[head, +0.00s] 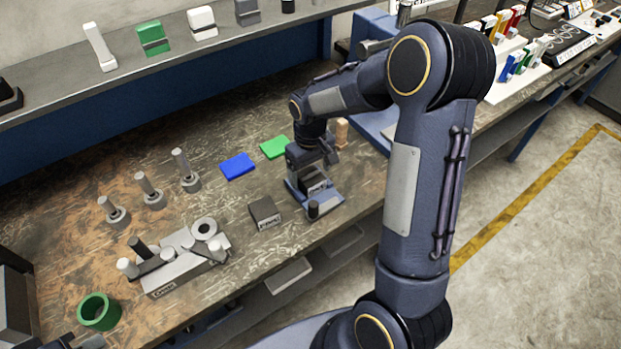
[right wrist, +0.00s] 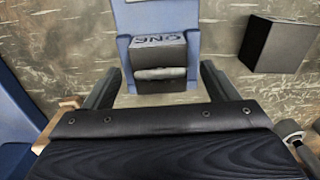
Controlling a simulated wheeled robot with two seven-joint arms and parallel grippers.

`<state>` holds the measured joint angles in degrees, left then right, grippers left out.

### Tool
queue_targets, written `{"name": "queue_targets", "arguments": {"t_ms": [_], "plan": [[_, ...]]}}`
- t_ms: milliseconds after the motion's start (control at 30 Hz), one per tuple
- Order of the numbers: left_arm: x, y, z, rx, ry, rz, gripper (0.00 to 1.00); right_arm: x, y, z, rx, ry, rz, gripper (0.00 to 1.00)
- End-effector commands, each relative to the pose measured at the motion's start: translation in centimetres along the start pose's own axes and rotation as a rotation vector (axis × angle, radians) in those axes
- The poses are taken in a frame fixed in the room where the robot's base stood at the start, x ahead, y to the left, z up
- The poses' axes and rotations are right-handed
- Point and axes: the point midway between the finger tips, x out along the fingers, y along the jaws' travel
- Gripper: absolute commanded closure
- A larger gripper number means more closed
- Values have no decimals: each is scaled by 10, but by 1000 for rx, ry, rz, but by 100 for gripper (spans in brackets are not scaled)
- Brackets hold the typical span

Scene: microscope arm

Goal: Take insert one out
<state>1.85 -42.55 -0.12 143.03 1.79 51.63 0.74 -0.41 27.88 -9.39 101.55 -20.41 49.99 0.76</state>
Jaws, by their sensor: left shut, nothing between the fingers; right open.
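Insert one (right wrist: 160,52) is a dark block with "ONE" on it, upside down in the right wrist view, and a grey rounded bar along its near side. It sits in a blue holder (right wrist: 158,14); in the head view the insert (head: 313,181) and holder (head: 332,197) show on the bench. My right gripper (right wrist: 159,70) is open and empty. Its fingers lie on either side of the insert's near end; contact is not visible. In the head view the right gripper (head: 312,158) is just above and behind the insert. My left gripper cannot be made out.
A second dark block (head: 264,212) stands left of the holder. Blue (head: 237,166) and green (head: 274,147) pads lie behind. A grey fixture (head: 185,262), several upright pegs and a green ring (head: 98,311) are at left. Bench between pads and fixture is fairly clear.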

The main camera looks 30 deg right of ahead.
Motion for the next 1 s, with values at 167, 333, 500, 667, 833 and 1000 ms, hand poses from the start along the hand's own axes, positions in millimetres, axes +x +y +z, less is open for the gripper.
{"name": "queue_targets", "arguments": {"t_ms": [167,333,500,667,833,1000], "plan": [[-2,1,-1,0,0,0,100,16,0,0,1,-1,0,20],[-2,1,-1,0,0,0,100,18,0,0,1,2,0,20],[-2,1,-1,0,0,0,100,17,0,0,1,2,0,34],[-2,1,-1,0,0,0,100,17,0,0,1,2,0,55],[-2,1,-1,0,0,0,100,17,0,0,1,2,0,78],[-2,1,-1,0,0,0,100,17,0,0,1,2,0,100]]}}
